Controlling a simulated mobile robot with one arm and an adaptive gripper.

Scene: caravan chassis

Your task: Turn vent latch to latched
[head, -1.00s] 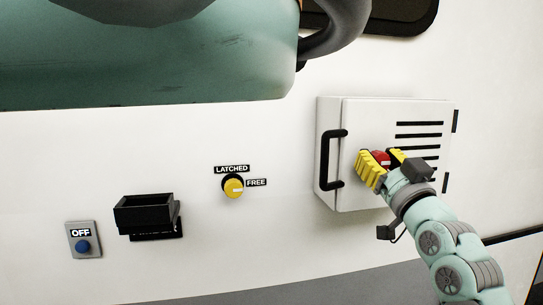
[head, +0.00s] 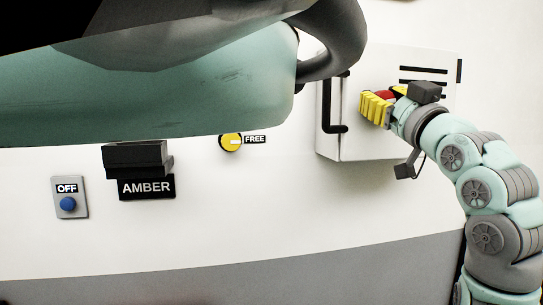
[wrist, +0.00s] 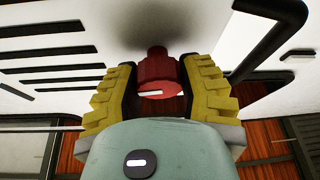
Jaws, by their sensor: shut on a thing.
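A yellow round knob (head: 231,142) with a white mark is on the white wall, beside a FREE label (head: 255,139). Its mark points right, towards FREE. My teal body covers the area just above the knob. My gripper (head: 387,98) is at the front of the white cabinet, well to the right of the yellow knob. It is shut on a red knob (wrist: 157,70) with a white mark, which shows between the yellow fingers in the wrist view. The red knob's narrow end points at the white surface. I cannot tell whether it is fixed there.
The white cabinet (head: 350,143) has a black handle (head: 326,110) and black slots. Left of the yellow knob are a black box (head: 138,157), an AMBER label (head: 146,188) and an OFF panel with a blue button (head: 68,205). The wall below the yellow knob is clear.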

